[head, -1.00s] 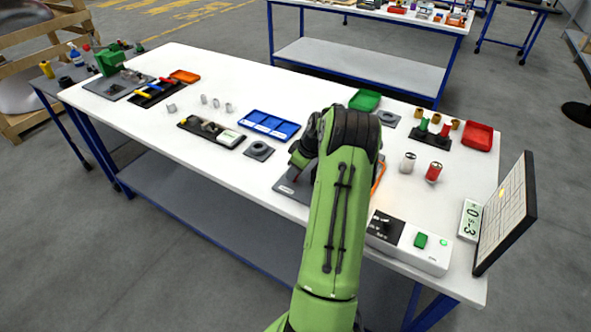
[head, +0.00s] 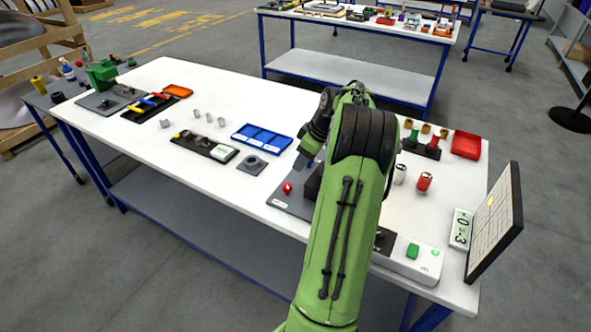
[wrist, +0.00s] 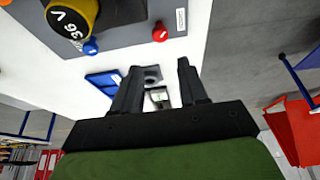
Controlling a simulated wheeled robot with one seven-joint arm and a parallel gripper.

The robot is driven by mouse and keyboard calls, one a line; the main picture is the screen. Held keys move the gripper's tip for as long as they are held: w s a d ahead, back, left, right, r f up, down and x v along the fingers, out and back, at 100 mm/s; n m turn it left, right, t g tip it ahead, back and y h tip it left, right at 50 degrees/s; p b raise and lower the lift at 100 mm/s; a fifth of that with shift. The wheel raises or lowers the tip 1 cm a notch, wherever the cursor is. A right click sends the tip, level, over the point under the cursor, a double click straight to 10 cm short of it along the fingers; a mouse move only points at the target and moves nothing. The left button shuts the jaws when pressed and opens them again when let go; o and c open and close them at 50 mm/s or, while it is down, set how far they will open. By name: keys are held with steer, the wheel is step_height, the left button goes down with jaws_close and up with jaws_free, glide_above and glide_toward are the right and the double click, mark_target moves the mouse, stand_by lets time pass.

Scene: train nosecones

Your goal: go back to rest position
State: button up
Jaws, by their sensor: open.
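My gripper (wrist: 158,80) is open in the wrist view, with nothing between its two dark fingers. In the head view my green arm stands over the front middle of the white table (head: 150,150), and its dark wrist bends down to the left; the fingertips are hard to make out there. Beneath the wrist is a grey plate (head: 290,204) with a red knob (head: 287,188). The wrist view shows this red knob (wrist: 160,31), a blue knob (wrist: 90,47) and a yellow and black cylinder marked 36 V (wrist: 72,15), all apart from my fingers.
A blue tray (head: 262,138) and a grey holed block (head: 251,165) lie left of my arm.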

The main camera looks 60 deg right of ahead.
steer(key=shift+v, duration=1.2)
steer(key=w+a+r, duration=0.3)
steer(key=a+r, duration=0.2)
steer(key=a, duration=0.6)
steer(key=w+a+r, duration=0.3)
steer(key=a+r, duration=0.1)
steer(key=a, duration=0.7)
steer(key=s+a+r+h, duration=0.15)
steer(key=s+a, duration=0.45)
steer(key=a, duration=0.6)
steer(key=s+a+f+m+t+y, duration=0.1)
steer(key=s+a+f, duration=0.1)
steer(key=s+a, duration=0.5)
steer(key=s, duration=0.3)
steer(key=shift+s, duration=0.3)
